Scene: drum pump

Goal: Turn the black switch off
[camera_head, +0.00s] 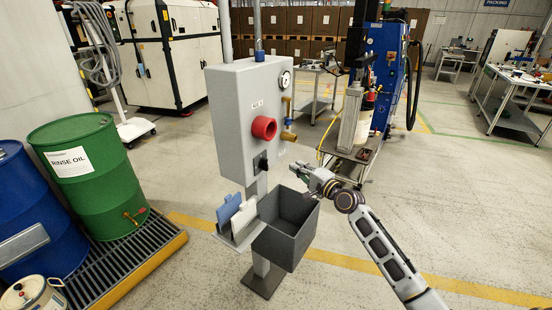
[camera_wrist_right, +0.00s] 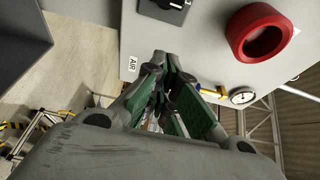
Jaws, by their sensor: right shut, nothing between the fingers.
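The black switch (camera_head: 262,162) is on the lower front of the grey control box (camera_head: 229,115), below a thick red ring (camera_head: 264,128). Part of the switch also shows at the top edge of the right wrist view (camera_wrist_right: 166,8). My right gripper (camera_head: 300,171) is to the right of the switch and apart from it, above the grey bin's rim. In the right wrist view its fingertips (camera_wrist_right: 168,62) are together with nothing between them, and the red ring is to their right. My left gripper is not in view.
An open grey bin (camera_head: 286,240) stands below the box. A brass valve (camera_head: 288,134) and a gauge (camera_head: 285,79) are on the box's right side. Green (camera_head: 92,185) and blue drums stand at left on a grated pallet. A cart (camera_head: 352,155) stands behind my right arm.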

